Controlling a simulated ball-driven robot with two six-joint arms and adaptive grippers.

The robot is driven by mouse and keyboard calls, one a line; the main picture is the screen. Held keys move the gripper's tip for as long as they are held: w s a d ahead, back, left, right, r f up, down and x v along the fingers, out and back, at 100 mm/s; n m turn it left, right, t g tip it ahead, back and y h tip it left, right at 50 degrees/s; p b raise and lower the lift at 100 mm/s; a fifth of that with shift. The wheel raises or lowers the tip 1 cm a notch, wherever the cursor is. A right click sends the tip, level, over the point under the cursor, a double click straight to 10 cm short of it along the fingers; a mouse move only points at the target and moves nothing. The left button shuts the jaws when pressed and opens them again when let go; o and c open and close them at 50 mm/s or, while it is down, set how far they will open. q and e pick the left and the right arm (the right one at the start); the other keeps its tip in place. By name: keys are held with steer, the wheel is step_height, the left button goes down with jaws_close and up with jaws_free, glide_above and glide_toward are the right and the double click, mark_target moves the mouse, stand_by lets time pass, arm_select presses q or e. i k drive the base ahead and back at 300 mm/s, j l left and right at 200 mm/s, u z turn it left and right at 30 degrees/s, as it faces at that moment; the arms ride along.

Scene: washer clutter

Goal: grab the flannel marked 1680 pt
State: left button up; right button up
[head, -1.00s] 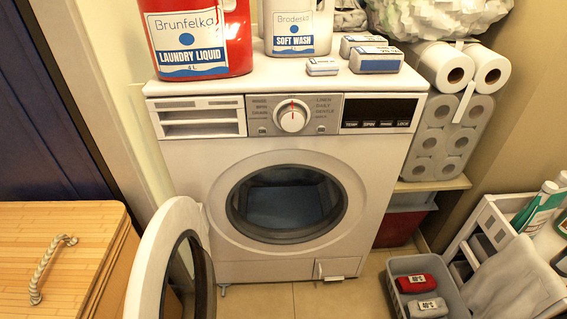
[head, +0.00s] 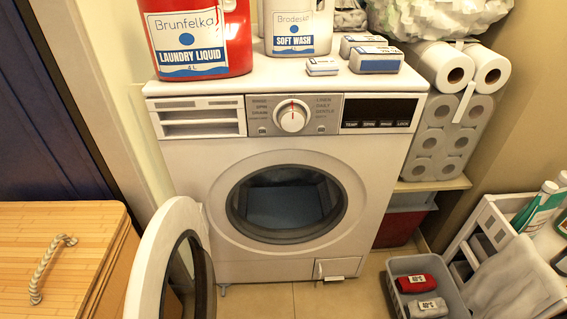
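No flannel with a readable 1680 pt mark shows in the head view. A red folded bundle (head: 416,284) and a grey folded bundle (head: 427,308) lie in a grey basket (head: 462,300) at the bottom right; their white labels are too small to read for sure. Several small grey and blue blocks with labels, one of them (head: 376,60), sit on the washer top; their print is also unclear. Neither of my grippers is in view.
The washing machine (head: 225,200) stands in the middle with its round door (head: 150,270) swung open to the left. Large bottles (head: 200,35) stand on top. A bamboo-lidded hamper (head: 60,240) is at left, a white rack (head: 490,235) at right. Floor shows between door and basket.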

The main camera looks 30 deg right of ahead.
mark_target(363, 59)
steer(key=z, duration=1.55)
